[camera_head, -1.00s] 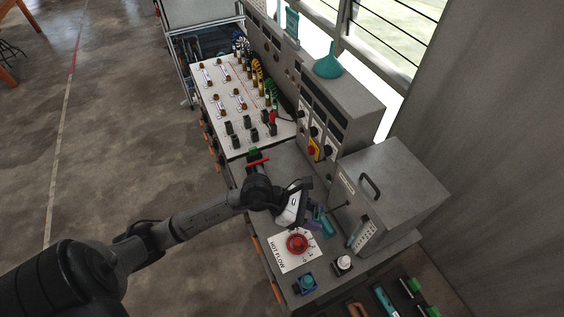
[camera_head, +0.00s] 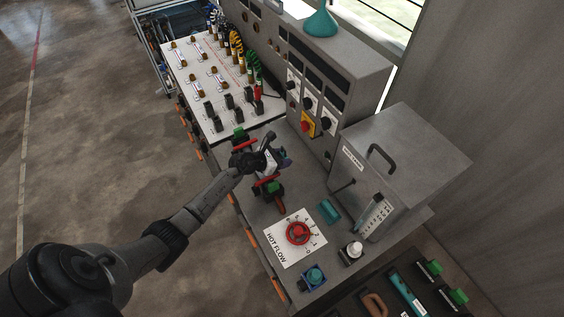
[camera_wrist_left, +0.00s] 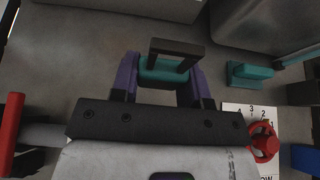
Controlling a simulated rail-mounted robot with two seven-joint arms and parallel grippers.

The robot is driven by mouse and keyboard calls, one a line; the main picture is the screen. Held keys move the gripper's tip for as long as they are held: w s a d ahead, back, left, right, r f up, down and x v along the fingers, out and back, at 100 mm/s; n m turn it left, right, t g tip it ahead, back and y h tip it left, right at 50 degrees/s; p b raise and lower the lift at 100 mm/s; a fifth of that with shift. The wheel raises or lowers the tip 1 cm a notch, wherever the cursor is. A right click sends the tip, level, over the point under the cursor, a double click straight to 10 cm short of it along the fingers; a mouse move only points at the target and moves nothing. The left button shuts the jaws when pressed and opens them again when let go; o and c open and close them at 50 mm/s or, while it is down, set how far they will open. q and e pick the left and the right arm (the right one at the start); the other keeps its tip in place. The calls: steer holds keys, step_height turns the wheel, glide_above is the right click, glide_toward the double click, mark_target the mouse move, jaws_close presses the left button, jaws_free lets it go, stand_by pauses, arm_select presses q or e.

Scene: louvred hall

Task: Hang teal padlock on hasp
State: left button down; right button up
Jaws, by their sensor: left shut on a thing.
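My left gripper (camera_head: 284,160) is over the bench beside the red-handled valves. In the left wrist view its purple fingers (camera_wrist_left: 164,80) are shut on the teal padlock (camera_wrist_left: 162,72), one on each side of the teal body. The padlock's dark square shackle (camera_wrist_left: 177,47) points away from the gripper and is clear of anything else. In the head view I cannot make out the padlock. I cannot identify a hasp in either view. My right gripper is not in view.
A separate teal block (camera_head: 328,210) lies on the bench beside the red HOT FLOW knob (camera_head: 298,233). A grey tank (camera_head: 400,160) with a handle stands right. Red-handled valves (camera_head: 267,181) are close to the gripper. A grey control panel (camera_head: 335,75) stands behind.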

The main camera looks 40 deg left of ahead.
arm_select(q)
steer(key=shift+w+a+f, duration=0.1)
steer(key=shift+w+f, duration=0.25)
steer(key=shift+w, duration=0.15)
steer(key=w+d+b, duration=0.2)
steer(key=w+b, duration=0.1)
steer(key=w, duration=0.4)
steer(key=shift+w, duration=0.15)
steer(key=shift+w+d+r, duration=0.1)
stand_by(0.4)
stand_by(0.4)
